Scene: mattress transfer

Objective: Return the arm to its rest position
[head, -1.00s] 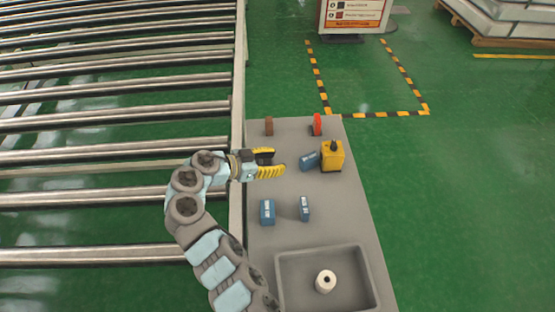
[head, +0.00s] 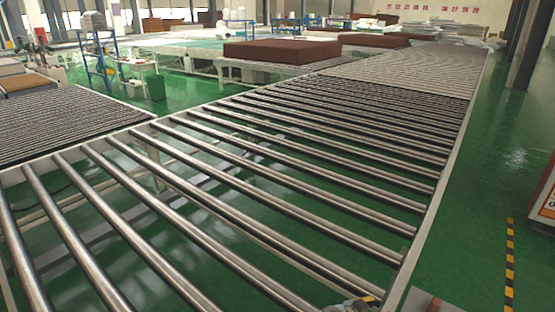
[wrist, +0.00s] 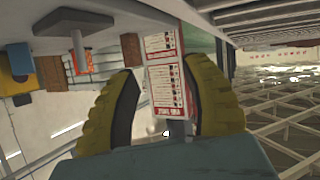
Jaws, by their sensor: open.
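My gripper (wrist: 163,78) is open in the wrist view, with its two yellow padded fingers apart and nothing held between them. Behind the gap stands a red and white sign board (wrist: 165,85), apart from the fingers. In the head view only a small part of my gripper (head: 365,302) shows at the bottom edge, beside the roller conveyor's side rail. The rest of my arm is out of that view.
A long roller conveyor (head: 250,180) fills the head view, with a brown mattress (head: 272,51) on a line behind it. Green floor with a black-yellow stripe (head: 509,265) lies at right. The wrist view shows a yellow object (wrist: 18,62) and a red one (wrist: 82,62) at left.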

